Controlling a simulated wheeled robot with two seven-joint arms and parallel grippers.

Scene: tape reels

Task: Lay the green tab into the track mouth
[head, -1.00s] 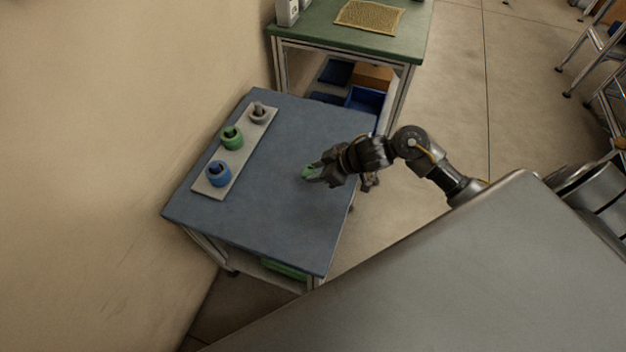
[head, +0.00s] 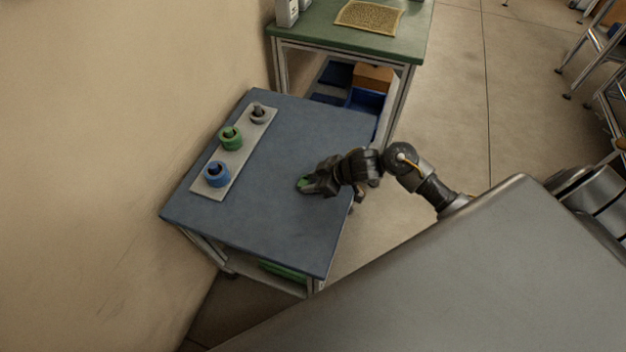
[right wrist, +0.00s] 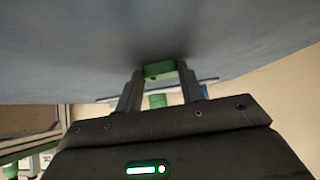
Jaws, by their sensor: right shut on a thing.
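My right gripper (head: 307,187) is over the right half of the blue-grey tabletop, low and close to its surface. It is shut on a small green tab (head: 301,184). In the right wrist view the green tab (right wrist: 160,69) sits between the two fingertips of my right gripper (right wrist: 160,78). I cannot tell whether the tab touches the tabletop. A pale strip (head: 205,187) along the table's left side bears a blue reel (head: 217,176), a green reel (head: 231,141) and a grey reel (head: 258,117). I cannot make out a track mouth. My left gripper is not in view.
The blue-grey table (head: 270,225) is clear between the pale strip and my right gripper. A wall (head: 90,150) runs along its left side. A green-topped table (head: 320,22) with a yellow mat (head: 370,16) stands behind, with blue bins (head: 366,98) below.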

